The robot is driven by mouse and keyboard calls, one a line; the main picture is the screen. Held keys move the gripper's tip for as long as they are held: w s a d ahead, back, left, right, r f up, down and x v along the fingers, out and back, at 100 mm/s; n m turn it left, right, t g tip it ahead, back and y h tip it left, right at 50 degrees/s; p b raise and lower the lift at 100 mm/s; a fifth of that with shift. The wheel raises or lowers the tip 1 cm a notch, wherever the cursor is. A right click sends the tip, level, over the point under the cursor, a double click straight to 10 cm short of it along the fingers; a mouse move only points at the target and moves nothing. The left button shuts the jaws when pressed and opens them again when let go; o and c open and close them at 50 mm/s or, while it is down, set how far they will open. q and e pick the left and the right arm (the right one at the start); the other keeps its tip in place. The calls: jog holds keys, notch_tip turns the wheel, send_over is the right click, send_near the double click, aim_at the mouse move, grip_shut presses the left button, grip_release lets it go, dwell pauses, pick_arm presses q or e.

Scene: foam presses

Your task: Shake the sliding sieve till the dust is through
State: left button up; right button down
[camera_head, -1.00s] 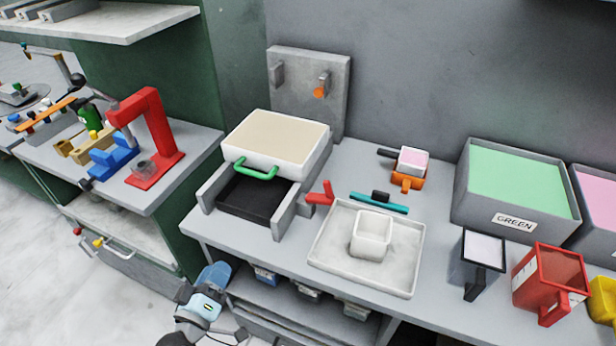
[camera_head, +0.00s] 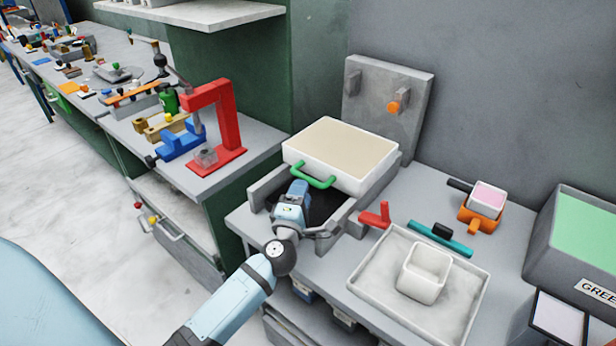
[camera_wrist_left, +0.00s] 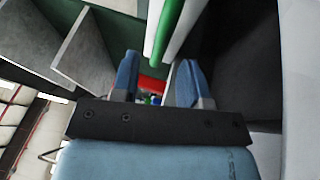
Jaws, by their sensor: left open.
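The sliding sieve (camera_head: 345,150) is a white box with a beige top layer and a green handle (camera_head: 314,178) on its front. It sits at the back of a grey frame with side rails, over a dark tray (camera_head: 328,207). My left gripper (camera_head: 300,188) is at the front of the frame, just before the handle and slightly left of it. In the left wrist view its two blue fingers (camera_wrist_left: 155,80) stand apart with nothing between them. The green handle (camera_wrist_left: 165,30) shows beyond the fingertips there, apart from them. My right gripper is not in view.
A red lever (camera_head: 374,216) stands right of the frame. Further right are a grey tray (camera_head: 375,285) with a white cup (camera_head: 425,272), a teal bar (camera_head: 440,240) and an orange holder (camera_head: 480,218). A red press (camera_head: 228,125) stands on the left bench.

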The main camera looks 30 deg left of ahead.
aim_at(307, 179)
pick_arm(q)
jog(key=x, duration=0.4)
jog(key=shift+w, duration=0.1)
jog(key=shift+w+a+r, duration=0.1)
jog(key=shift+w+a, duration=0.1)
jog(key=shift+w, duration=0.2)
